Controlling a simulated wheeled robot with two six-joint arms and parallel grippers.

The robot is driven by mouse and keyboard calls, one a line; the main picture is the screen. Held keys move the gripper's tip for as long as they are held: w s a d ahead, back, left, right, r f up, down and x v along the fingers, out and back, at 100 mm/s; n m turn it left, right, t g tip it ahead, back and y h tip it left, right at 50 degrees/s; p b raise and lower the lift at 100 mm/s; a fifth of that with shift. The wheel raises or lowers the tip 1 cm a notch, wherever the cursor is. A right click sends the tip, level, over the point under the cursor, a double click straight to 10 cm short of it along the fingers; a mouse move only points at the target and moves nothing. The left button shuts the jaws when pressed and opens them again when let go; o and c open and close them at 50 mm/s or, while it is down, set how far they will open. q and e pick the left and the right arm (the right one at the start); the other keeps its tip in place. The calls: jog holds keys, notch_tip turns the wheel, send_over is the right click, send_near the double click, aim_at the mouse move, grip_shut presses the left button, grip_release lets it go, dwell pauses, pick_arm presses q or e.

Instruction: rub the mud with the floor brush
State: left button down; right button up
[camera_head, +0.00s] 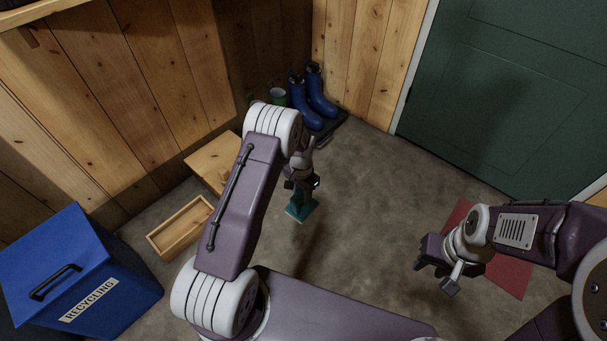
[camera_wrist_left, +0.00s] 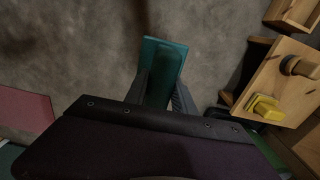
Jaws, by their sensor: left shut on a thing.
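My left gripper (camera_head: 301,186) is shut on the teal floor brush (camera_head: 300,210) and points down over the grey-brown floor. In the left wrist view the brush (camera_wrist_left: 164,62) shows as a teal block between the two fingers of the gripper (camera_wrist_left: 160,92). I cannot tell whether the brush touches the floor. My right gripper (camera_head: 436,274) is open and empty, above the floor by a red mat. The floor is mottled with dark patches and shadow, and I cannot pick out the mud for sure.
A blue recycling bin (camera_head: 90,270) and an open wooden box (camera_head: 182,228) stand at left. A wooden bench (camera_head: 212,150) is partly behind my left arm; yellow and brown items lie on it. Blue boots (camera_head: 318,92) stand at the back. The red mat (camera_head: 512,272) lies right.

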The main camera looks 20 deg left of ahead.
pick_arm(q)
jog(key=s+f, duration=0.3)
jog(key=f, duration=0.4)
jog(key=s+f+b, duration=0.1)
jog(key=s+f, duration=0.2)
jog(key=f, duration=0.3)
jog(key=shift+s+a+f, duration=0.3)
jog(key=shift+a+f, duration=0.05)
jog(key=shift+f+b, duration=0.1)
jog(key=shift+b, duration=0.2)
